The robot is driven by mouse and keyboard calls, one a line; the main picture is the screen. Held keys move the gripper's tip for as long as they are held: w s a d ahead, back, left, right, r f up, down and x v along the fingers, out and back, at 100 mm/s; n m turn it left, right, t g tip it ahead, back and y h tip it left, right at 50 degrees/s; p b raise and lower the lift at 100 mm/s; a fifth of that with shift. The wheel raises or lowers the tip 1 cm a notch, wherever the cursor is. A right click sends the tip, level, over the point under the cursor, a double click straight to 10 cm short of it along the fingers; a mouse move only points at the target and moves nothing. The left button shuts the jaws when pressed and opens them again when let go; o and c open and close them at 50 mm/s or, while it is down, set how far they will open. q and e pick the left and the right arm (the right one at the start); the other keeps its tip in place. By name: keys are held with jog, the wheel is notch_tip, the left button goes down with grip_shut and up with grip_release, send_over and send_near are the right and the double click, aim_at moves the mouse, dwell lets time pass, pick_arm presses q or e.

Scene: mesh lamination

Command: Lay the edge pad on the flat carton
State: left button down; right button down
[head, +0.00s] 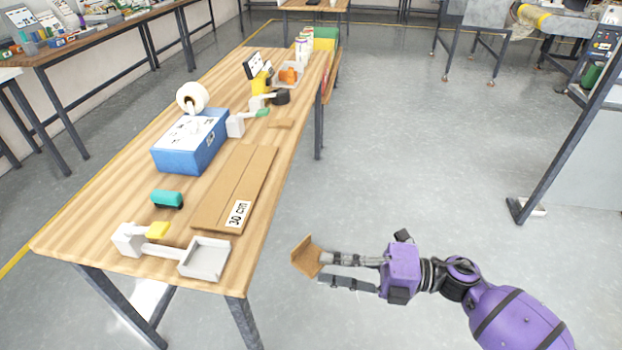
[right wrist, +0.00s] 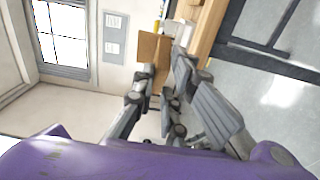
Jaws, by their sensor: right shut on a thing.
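The flat carton (head: 234,190) is a long brown cardboard piece with a white "30 cm" label, lying on the wooden table near its right edge. The edge pad (head: 305,256) is a small folded brown cardboard piece. My right gripper (head: 326,270) is shut on it, to the right of the table and clear of the carton, over the floor. In the right wrist view the edge pad (right wrist: 152,52) shows beyond the fingers. My left gripper is in neither view.
On the wooden table (head: 75,222) stand a blue box (head: 190,142) behind the carton, a teal roller (head: 167,199) to its left and a grey tray (head: 205,258) at the near end. A small flat brown piece (head: 281,124) lies past the carton. Floor right of the table is open.

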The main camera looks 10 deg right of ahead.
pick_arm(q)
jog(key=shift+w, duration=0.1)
